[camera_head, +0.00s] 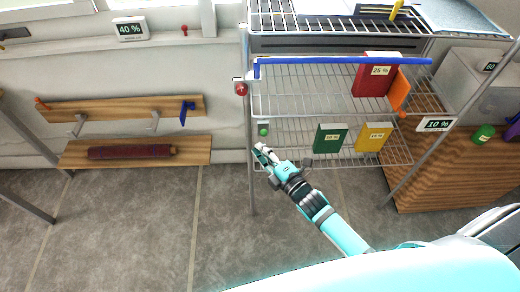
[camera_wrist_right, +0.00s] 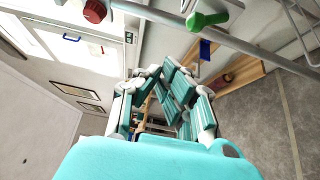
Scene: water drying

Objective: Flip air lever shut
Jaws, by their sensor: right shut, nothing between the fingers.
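I cannot tell for certain which part is the air lever. A green knob (camera_head: 263,130) and a red knob (camera_head: 241,89) sit at the rack's left front post. In the right wrist view the green knob (camera_wrist_right: 205,20) and red knob (camera_wrist_right: 95,11) show at the top. A blue lever-like piece (camera_head: 186,112) is at the right end of the upper wooden board and also shows in the wrist view (camera_wrist_right: 205,50). My right gripper (camera_head: 261,149) is shut and empty, just below the green knob. My left gripper is not in view.
The wire rack (camera_head: 300,80) holds a red box (camera_head: 373,75), a green box (camera_head: 329,139) and a yellow box (camera_head: 373,137). Wooden boards (camera_head: 190,150) are on the left wall, with a dark red roll on the lower one. Open floor (camera_head: 120,230) lies below them.

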